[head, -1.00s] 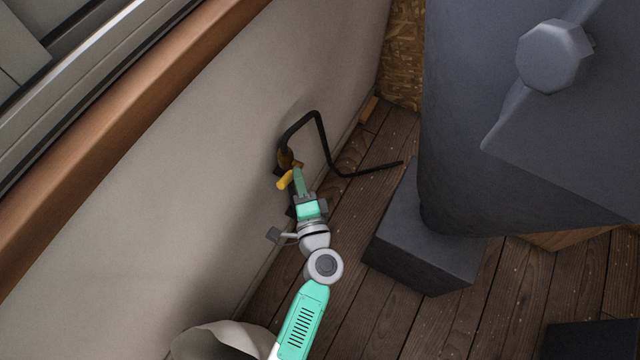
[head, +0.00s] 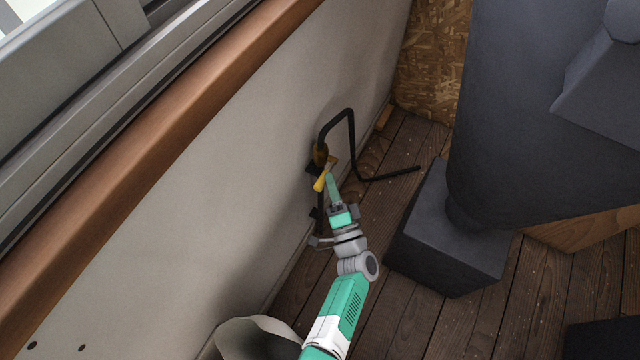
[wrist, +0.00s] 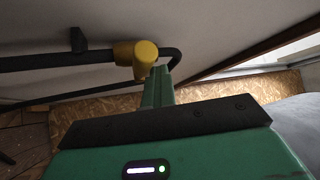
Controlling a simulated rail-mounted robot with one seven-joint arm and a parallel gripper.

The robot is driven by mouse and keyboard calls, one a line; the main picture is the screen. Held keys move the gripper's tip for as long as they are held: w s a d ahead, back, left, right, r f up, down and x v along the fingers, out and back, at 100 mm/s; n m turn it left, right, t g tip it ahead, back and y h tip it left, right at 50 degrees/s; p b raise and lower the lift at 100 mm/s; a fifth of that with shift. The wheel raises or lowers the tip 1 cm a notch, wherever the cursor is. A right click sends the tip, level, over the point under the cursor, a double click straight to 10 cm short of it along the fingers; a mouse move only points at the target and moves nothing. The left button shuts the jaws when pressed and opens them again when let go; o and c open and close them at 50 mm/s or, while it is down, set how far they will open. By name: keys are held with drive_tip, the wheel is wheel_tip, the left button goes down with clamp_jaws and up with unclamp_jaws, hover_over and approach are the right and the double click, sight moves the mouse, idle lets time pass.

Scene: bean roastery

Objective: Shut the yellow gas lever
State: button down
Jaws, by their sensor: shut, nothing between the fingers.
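The yellow gas lever (head: 321,181) sits on a brass-coloured valve on the black pipe (head: 352,135) by the wall. In the head view it slants down and to the left from the valve. In the wrist view the yellow lever (wrist: 146,54) shows end-on as a rounded block, just beyond my fingertips. My gripper (head: 332,177) is shut and empty, its green fingers close to the right side of the lever. The fingers (wrist: 158,76) also show in the wrist view. I cannot tell whether they touch the lever.
The pale wall (head: 230,165) runs close along the left of my arm. A dark grey machine on a block base (head: 445,245) stands to the right. A pale sack-like thing (head: 250,338) is at the bottom.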

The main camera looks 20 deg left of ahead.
drive_tip(key=shift+s+d+f+h, duration=0.1)
drive_tip(key=shift+s+f+h, duration=0.05)
drive_tip(key=shift+f, duration=0.35)
drive_tip(key=shift+s+f+h, duration=0.1)
drive_tip(key=shift+f+h, duration=0.05)
drive_tip(key=shift+f, duration=0.35)
drive_tip(key=s+d+p, duration=0.1)
drive_tip(key=s+d, duration=0.3)
drive_tip(key=d, duration=0.1)
drive_tip(key=shift+s+f+p, duration=0.25)
drive_tip(key=shift+s+p, duration=0.05)
drive_tip(key=shift+s, duration=0.1)
